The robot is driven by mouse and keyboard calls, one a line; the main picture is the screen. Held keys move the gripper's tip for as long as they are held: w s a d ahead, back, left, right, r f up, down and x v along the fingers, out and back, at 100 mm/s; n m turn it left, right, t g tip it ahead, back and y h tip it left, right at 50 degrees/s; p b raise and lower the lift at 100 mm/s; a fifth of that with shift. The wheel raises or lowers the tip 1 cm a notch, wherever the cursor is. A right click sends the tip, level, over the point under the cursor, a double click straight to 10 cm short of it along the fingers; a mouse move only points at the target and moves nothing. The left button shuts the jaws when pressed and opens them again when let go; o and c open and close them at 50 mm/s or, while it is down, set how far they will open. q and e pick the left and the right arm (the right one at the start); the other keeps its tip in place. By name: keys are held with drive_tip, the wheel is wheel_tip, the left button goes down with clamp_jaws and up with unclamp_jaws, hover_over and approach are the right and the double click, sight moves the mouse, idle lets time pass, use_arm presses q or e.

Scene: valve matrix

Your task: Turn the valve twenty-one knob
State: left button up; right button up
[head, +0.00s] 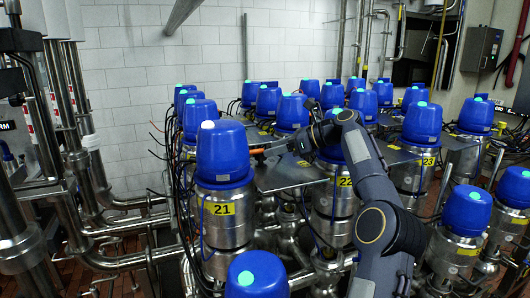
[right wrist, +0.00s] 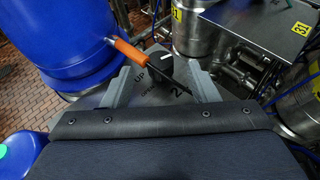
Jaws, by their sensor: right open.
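Valve twenty-one has a blue cap (head: 222,152) with a white light on top and a steel body with a yellow label "21" (head: 220,209). The cap also fills the upper left of the right wrist view (right wrist: 62,40). A black knob (right wrist: 159,67) with a white mark stands on a metal plate (right wrist: 105,97) lettered "UP". My right gripper (right wrist: 161,82) is open, with its fingers on either side of the knob; contact cannot be told. In the head view, my right gripper (head: 277,149) is just right of the cap. My left gripper is not in view.
An orange-handled part (right wrist: 130,50) with a dark stem reaches close to the knob. Valve twenty-two's label (head: 344,182) is below my right arm. Another blue cap (head: 257,275) stands in front. Pipes (head: 120,255) run at the left; several blue-capped valves stand behind.

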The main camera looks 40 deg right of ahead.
sight(261, 157)
drive_tip(key=shift+v, duration=1.25)
drive_tip(key=shift+a, duration=0.1)
drive_tip(key=a, duration=0.1)
drive_tip(key=w+a+m+h, duration=0.1)
drive_tip(key=a+r+h, duration=0.1)
drive_tip(key=shift+w+a+m, duration=0.15)
drive_tip(key=shift+a+m, duration=0.15)
drive_tip(key=shift+a, duration=0.05)
drive_tip(key=s+m+t+h, duration=0.1)
drive_tip(key=h, duration=0.1)
drive_tip(key=s+m+h+b, duration=0.1)
drive_tip(key=s+m+h, duration=0.1)
drive_tip(key=shift+s+d+f+m+t, duration=0.15)
drive_tip(key=shift+s+m+t, duration=0.15)
drive_tip(key=shift+t, duration=0.1)
drive_tip(key=shift+d+f, duration=0.1)
drive_tip(key=x, duration=0.2)
drive_tip(key=p+x, duration=0.1)
drive_tip(key=x, duration=0.4)
drive_tip(key=shift+w+d+f+p, duration=0.1)
drive_tip(key=shift+w+f+p, duration=0.05)
drive_tip(key=shift+w+p, duration=0.2)
drive_tip(key=shift+s, duration=0.1)
drive_tip(key=shift+c, duration=0.4)
